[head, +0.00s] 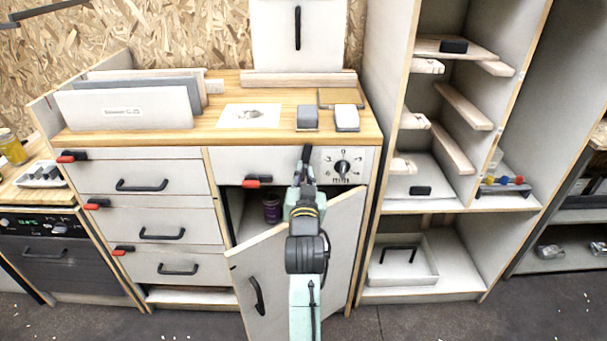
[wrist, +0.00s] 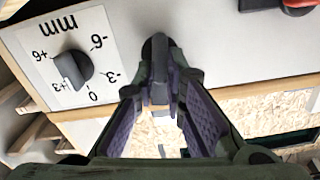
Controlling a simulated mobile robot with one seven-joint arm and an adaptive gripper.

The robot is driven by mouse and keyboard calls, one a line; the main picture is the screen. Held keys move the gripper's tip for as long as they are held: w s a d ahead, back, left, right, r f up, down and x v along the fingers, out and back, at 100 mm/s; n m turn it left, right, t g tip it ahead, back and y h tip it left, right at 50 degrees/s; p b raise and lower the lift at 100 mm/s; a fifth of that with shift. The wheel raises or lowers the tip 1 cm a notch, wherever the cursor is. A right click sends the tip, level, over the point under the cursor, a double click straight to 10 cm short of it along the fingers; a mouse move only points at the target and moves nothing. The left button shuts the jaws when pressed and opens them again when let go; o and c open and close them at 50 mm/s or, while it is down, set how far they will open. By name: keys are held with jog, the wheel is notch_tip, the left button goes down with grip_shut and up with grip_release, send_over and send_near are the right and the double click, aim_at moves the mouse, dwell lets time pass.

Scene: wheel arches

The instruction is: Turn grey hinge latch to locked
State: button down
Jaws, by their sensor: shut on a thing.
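The grey hinge latch (head: 306,153) is a dark, narrow lever on the white front panel, just left of the dial plate. In the wrist view its rounded dark end (wrist: 155,48) shows against the panel, beyond my fingertips. My gripper (head: 304,180) reaches up to it from below; in the wrist view the fingertips (wrist: 159,92) close in around the latch's near part. The gripper is shut on the latch. The fingers hide part of the lever, and I cannot read a locked or unlocked mark.
A dial (head: 342,167) with a printed scale sits right of the latch. A red-tipped latch (head: 257,181) sits to its left. The cupboard door (head: 258,262) below hangs open around my arm. Drawers (head: 141,176) stand left, an open shelf unit (head: 480,209) right.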

jog(key=m, duration=0.4)
jog(key=shift+d+f, duration=0.1)
jog(key=shift+d, duration=0.15)
jog(key=shift+d+f+m+p, duration=0.1)
jog(key=shift+f+m+p, duration=0.05)
jog(key=shift+m, duration=1.8)
jog(key=shift+d+f+m+p, duration=0.1)
jog(key=shift+f+m+p, duration=0.1)
jog(key=shift+m, duration=1.7)
jog(key=shift+d+f+m+p, duration=0.1)
jog(key=shift+m+p, duration=0.05)
jog(key=shift+m, duration=1.8)
jog(key=c, duration=1.6)
grip_release()
jog(key=shift+c, duration=0.2)
